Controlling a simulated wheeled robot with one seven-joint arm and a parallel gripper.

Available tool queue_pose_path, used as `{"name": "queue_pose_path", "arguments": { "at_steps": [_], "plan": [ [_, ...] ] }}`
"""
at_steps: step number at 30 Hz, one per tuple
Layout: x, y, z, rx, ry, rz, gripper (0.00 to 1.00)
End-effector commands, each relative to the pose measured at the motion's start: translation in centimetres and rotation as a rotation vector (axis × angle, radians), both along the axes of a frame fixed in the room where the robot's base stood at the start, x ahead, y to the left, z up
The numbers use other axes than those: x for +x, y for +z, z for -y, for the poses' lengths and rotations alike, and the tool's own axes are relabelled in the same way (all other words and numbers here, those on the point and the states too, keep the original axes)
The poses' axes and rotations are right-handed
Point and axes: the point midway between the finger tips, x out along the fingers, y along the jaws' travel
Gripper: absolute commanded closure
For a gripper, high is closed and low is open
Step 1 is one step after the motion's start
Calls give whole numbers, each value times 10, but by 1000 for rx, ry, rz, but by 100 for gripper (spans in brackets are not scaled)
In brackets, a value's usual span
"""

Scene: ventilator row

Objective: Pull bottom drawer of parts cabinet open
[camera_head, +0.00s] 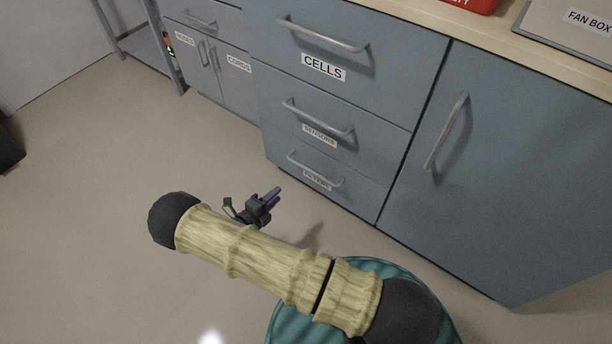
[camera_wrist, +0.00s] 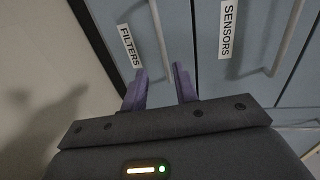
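The parts cabinet (camera_head: 375,95) is blue-grey, with a stack of three drawers on its left side. Its bottom drawer (camera_head: 345,196) is flush with the front and looks shut; its bar handle (camera_head: 315,168) runs across above a small label. In the wrist view that label (camera_wrist: 130,45) reads FILTERS, and the handle (camera_wrist: 160,38) stands just beyond my fingertips. My gripper (camera_head: 274,195) has purple fingers and is in front of and left of the bottom drawer. In the wrist view the fingers (camera_wrist: 160,76) are apart with nothing between them. I see no contact with the handle.
Above are the SENSORS drawer (camera_head: 310,127) and the CELLS drawer (camera_head: 345,78), both shut. A tall door (camera_head: 510,170) with a slanted-looking handle is to the right. A lower cabinet (camera_head: 235,88) and a metal rack (camera_head: 140,45) stand at the left.

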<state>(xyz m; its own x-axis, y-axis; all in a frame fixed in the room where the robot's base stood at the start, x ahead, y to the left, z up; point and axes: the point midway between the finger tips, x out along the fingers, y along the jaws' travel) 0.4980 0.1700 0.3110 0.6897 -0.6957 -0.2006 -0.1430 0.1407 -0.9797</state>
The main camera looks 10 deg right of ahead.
Motion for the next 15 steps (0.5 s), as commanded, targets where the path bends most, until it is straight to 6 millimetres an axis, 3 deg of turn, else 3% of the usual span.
{"name": "queue_pose_path", "arguments": {
  "at_steps": [15],
  "plan": [
    [10, -3, 10, -1, -2, 0, 71]
  ]
}}
